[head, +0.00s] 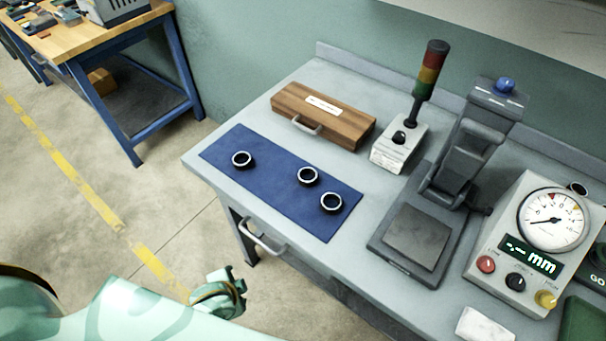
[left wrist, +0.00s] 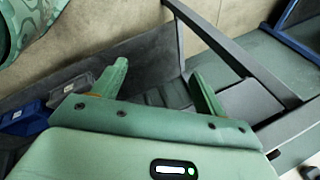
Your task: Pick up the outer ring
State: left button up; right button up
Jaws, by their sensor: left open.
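Three dark rings with pale rims lie apart on a blue mat (head: 270,205): a left ring (head: 234,163), a middle ring (head: 299,179) and a right ring (head: 322,207). I cannot tell which of them is the outer ring. My left gripper shows in the left wrist view (left wrist: 158,72) with its two green fingers apart and nothing between them. A green part of my arm shows low in the head view, below and in front of the bench edge, away from the rings. The right gripper is not in view.
A wooden case (head: 345,128) and a signal tower (head: 430,72) stand behind the mat. A grey press-like fixture (head: 408,262) and a dial gauge box (head: 508,268) stand to the right. A drawer handle (head: 262,240) sticks out from the bench (head: 205,178) front.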

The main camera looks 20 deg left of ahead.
pick_arm(q)
jog(key=w+d+r+m+t+h, duration=0.1)
jog(key=w+d+r+m+t, duration=0.2)
jog(key=r+m, duration=0.5)
jog(key=w+d+r+m+t+h, duration=0.2)
jog(key=w+r+m, duration=0.4)
jog(key=m, duration=0.5)
jog(key=w+d+r+m+t+h, duration=0.1)
jog(key=w+d+r+m+t, duration=0.2)
jog(key=r+m, duration=0.5)
jog(key=m+b, duration=0.2)
send_near(311, 172)
jog(key=shift+w+a+f, duration=0.15)
jog(key=shift+a+f, duration=0.05)
jog(key=shift+f, duration=0.2)
jog(key=x, duration=0.3)
jog(key=b+x, duration=0.1)
jog(key=x, duration=0.1)
jog(key=shift+w+d, duration=0.3)
jog(key=shift+d, duration=0.05)
jog(key=shift+r, duration=0.15)
jog(key=shift+c, duration=1.3)
jog(key=c, duration=0.9)
